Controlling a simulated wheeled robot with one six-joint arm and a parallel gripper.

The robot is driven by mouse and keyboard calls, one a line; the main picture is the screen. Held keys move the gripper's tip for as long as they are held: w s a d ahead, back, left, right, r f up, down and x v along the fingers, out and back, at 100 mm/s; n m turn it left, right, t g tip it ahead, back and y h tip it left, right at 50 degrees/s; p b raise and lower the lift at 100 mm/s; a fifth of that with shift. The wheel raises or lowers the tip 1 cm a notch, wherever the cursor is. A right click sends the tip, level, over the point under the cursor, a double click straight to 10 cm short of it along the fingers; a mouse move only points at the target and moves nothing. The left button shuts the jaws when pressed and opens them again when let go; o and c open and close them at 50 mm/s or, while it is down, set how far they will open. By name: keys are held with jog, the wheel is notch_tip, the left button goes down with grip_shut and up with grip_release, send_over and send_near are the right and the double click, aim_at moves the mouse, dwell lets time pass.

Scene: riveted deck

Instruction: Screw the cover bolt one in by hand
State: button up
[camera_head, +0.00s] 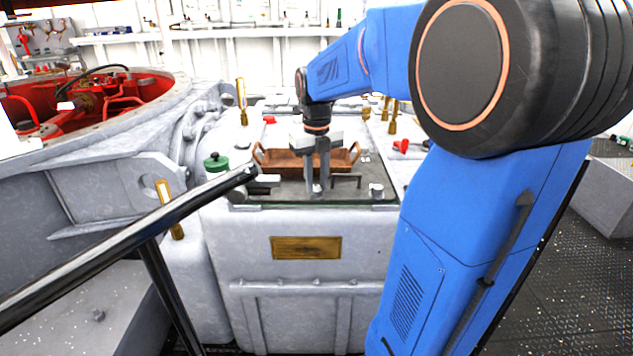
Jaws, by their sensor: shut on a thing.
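My gripper (317,188) points straight down over the top of a pale grey housing (330,215). Its two grey fingers are close together and shut on a small grey piece at their tips. I take this to be a cover bolt, mostly hidden by the fingers. The tips are at or just above the dark top surface (290,190), and I cannot tell whether the bolt sits in a hole. A small round grey fitting (376,190) stands to the right. A dark bent bar (346,179) lies between it and my gripper.
A brown tray with handles (285,160) lies just behind my gripper. A green-topped knob (215,161) stands to the left. A black handrail (170,213) crosses the lower left front.

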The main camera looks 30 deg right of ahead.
aim_at(317, 188)
jog(key=shift+r, duration=0.1)
dwell(0.4)
jog(key=o, duration=1)
jog(key=shift+o, duration=0.2)
notch_tip(317, 188, up, 17)
jog(key=shift+r, duration=0.15)
